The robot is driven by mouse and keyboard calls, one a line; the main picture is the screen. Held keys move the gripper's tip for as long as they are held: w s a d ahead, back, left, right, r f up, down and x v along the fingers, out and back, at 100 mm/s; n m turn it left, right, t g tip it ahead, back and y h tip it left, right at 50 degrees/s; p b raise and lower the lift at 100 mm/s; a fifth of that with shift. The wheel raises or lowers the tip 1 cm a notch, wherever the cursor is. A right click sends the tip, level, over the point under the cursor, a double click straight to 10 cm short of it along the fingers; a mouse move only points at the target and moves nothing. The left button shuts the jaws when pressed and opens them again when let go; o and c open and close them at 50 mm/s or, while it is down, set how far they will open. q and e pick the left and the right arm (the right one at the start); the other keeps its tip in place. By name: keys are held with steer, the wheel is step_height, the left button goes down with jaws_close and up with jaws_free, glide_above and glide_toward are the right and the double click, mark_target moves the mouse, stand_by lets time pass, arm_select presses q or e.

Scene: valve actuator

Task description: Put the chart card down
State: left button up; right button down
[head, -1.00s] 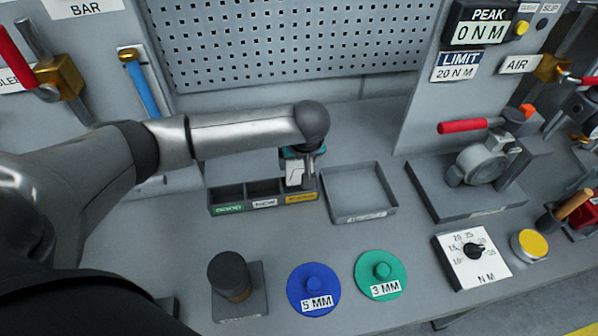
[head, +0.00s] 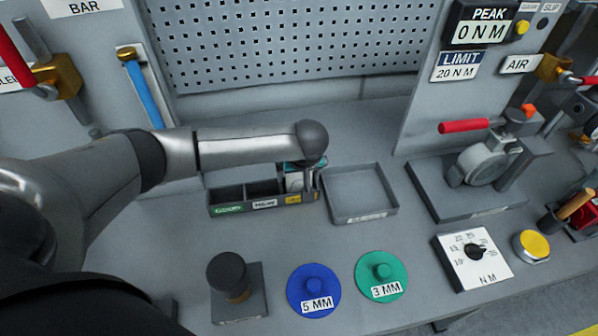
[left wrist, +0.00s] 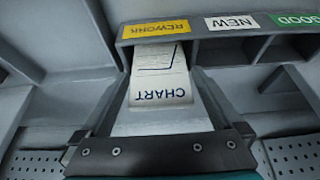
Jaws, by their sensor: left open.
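The white chart card (left wrist: 160,80), marked CHART, is at the yellow REWORK compartment of the three-part bin (left wrist: 190,43) in the left wrist view. In the head view the card (head: 293,182) shows as a small pale patch inside the right-hand compartment of the bin (head: 233,209). My left gripper (head: 306,186) is open at that compartment, with the card between or right beside its fingers. I cannot tell whether the card touches the compartment floor. My right gripper is not in view.
An empty grey tray (head: 345,218) stands right of the bin. Blue (head: 300,290) and green (head: 366,275) discs and a black-capped post (head: 228,272) are in front. A clamp fixture (head: 485,165) stands at the right. Bench between bin and discs is clear.

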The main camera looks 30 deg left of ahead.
arm_select(q)
steer(key=shift+r, duration=0.1)
steer(key=shift+r, duration=0.2)
steer(key=p+v, duration=0.2)
steer(key=v, duration=0.9)
steer(key=shift+s+r, duration=0.2)
steer(key=shift+r, duration=0.15)
steer(key=shift+d, duration=0.15)
